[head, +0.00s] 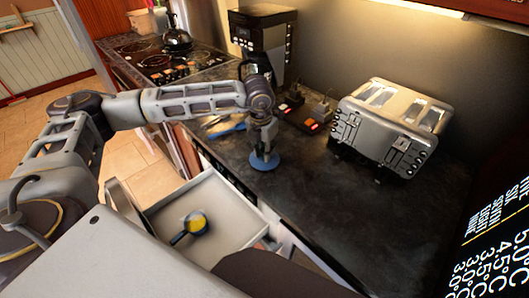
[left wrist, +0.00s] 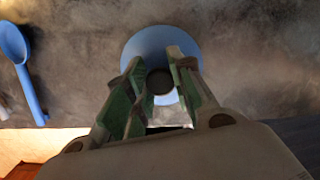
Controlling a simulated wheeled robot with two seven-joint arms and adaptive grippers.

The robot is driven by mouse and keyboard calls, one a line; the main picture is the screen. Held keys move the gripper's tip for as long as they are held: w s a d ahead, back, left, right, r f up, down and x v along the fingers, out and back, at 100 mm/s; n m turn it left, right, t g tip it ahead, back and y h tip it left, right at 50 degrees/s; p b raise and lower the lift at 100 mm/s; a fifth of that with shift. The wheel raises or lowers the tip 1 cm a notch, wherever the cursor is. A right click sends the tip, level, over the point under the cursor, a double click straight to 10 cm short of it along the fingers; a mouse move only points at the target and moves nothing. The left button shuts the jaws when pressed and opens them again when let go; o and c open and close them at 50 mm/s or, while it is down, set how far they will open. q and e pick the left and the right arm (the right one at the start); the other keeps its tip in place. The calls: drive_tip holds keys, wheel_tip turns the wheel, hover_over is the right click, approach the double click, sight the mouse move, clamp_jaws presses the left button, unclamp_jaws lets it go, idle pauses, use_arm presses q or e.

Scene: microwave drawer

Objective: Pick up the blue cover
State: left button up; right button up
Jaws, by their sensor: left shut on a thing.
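The blue cover (head: 265,161) is a round blue disc with a dark knob in its middle. It is at the dark countertop, near the front edge. In the left wrist view the cover (left wrist: 137,48) is under my fingers, and its knob is between the fingertips. My left gripper (head: 264,148) points down from above and is shut on the cover's knob. The fingers (left wrist: 159,75) hide part of the cover. I cannot tell whether the cover rests on the counter or is just above it. My right gripper does not show.
An open drawer (head: 165,218) below the counter holds a small dark pan (head: 190,228) with something yellow. A blue spoon (left wrist: 24,70) lies left of the cover. A toaster (head: 390,125), a coffee machine (head: 262,40) and a stove (head: 160,58) stand around. The counter front right is clear.

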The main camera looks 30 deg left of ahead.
use_arm(q)
drive_tip(key=shift+r, duration=0.75)
wheel_tip(320, 180, up, 7)
drive_tip(key=shift+f+b, duration=0.1)
drive_tip(key=shift+b, duration=0.3)
drive_tip(key=shift+r, duration=0.7)
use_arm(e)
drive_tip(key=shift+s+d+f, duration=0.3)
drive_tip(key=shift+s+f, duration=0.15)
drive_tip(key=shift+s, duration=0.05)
use_arm(q)
drive_tip(key=shift+m, duration=0.3)
